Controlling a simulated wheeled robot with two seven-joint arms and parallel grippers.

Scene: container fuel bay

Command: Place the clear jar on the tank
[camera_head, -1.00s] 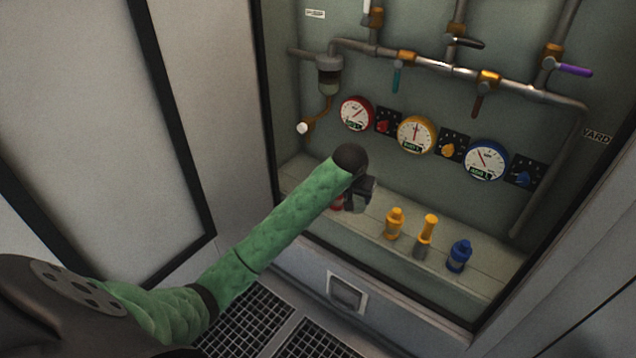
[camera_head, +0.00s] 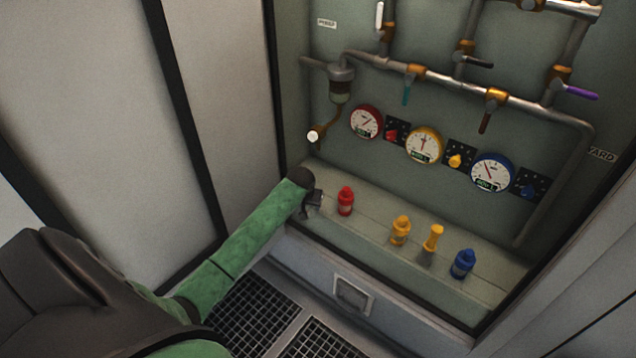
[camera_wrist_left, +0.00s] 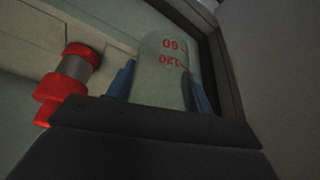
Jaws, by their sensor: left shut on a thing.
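My left gripper (camera_head: 313,199) is at the left end of the grey-green ledge in the open bay, left of the red bottle. In the left wrist view, its blue fingers (camera_wrist_left: 160,92) are shut on the clear jar (camera_wrist_left: 163,65), a see-through cylinder with red marks reading 60 and 120. The jar is hard to make out in the head view. The long grey-green ledge (camera_head: 385,262) under the gauges may be the tank's top; no label shows this. My right gripper is not in view.
On the ledge stand a red bottle (camera_head: 345,201), a yellow bottle (camera_head: 400,231), a yellow-topped item (camera_head: 433,238) and a blue bottle (camera_head: 462,264). Above are gauges and a valved pipe (camera_head: 440,82). A small bowl fitting (camera_head: 341,84) hangs at the left. The ledge's front strip is clear.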

